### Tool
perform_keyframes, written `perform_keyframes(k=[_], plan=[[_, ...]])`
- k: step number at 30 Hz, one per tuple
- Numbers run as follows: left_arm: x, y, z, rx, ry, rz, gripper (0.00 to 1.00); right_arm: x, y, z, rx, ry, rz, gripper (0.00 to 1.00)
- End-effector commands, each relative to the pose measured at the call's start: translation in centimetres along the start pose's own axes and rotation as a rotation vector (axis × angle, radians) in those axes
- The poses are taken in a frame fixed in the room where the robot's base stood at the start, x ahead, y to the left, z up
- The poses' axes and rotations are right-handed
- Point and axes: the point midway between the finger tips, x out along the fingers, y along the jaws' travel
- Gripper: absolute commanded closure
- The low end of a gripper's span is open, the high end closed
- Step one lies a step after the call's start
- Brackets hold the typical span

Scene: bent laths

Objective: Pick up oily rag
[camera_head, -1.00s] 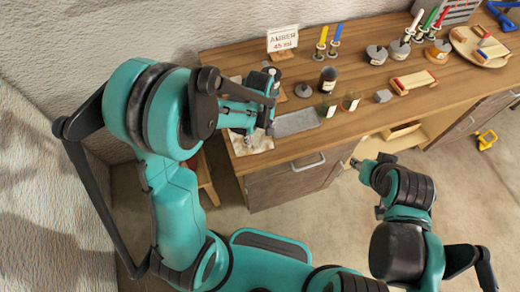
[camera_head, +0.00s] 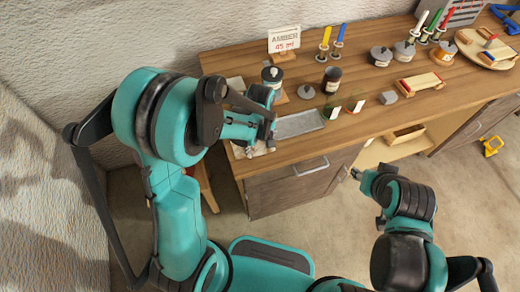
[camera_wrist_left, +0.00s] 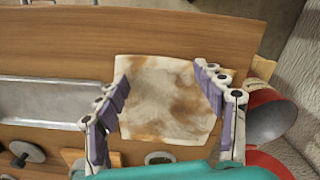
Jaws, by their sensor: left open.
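The oily rag (camera_wrist_left: 160,105) is a cream, brown-stained square cloth. It lies flat on the wooden bench top, and its near part shows beneath my left gripper in the head view (camera_head: 252,149). My left gripper (camera_head: 262,130) is open and empty above the rag. In the left wrist view the fingers (camera_wrist_left: 162,78) stand on either side of the cloth, overlapping its left and right edges. Whether they touch it, I cannot tell. My right gripper (camera_head: 356,173) is small and dark in front of the bench; its jaws are too unclear to read.
A grey metal tray (camera_head: 298,124) lies right beside the rag. A labelled jar (camera_head: 272,77), a grey lid (camera_head: 306,91) and a dark jar (camera_head: 331,79) stand behind. A red container (camera_wrist_left: 268,115) is close to the right finger in the wrist view.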

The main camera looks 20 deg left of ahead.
Motion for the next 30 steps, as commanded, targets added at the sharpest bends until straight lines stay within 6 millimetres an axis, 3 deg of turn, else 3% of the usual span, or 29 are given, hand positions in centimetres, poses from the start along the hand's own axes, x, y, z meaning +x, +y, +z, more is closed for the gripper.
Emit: perform_keyframes(k=[2, 9, 12, 23, 25, 27, 30], plan=[[0.5, 0.0, 0.0, 0.000, 0.000, 0.000, 0.31, 0.4, 0.0, 0.3, 0.000, 0.000, 0.000, 0.60], [0.3, 0.0, 0.0, 0.000, 0.000, 0.000, 0.61, 0.2, 0.0, 0.2, 0.000, 0.000, 0.000, 0.60], [0.3, 0.0, 0.0, 0.000, 0.000, 0.000, 0.69, 0.2, 0.0, 0.2, 0.000, 0.000, 0.000, 0.60], [0.3, 0.0, 0.1, 0.000, -0.001, 0.000, 0.73, 0.2, 0.0, 0.1, 0.000, 0.000, 0.000, 0.60], [-0.6, 0.0, 0.1, 0.000, -0.001, 0.000, 0.81, -0.4, 0.0, -0.3, 0.000, 0.000, 0.000, 0.60], [-2.1, 0.0, 0.0, 0.000, -0.001, 0.000, 1.00, -1.4, 0.0, -1.0, 0.000, 0.000, 0.000, 0.60], [-4.5, 0.0, 0.1, 0.000, -0.001, 0.000, 1.00, -2.9, 0.0, -2.0, 0.000, 0.000, 0.000, 0.60]])
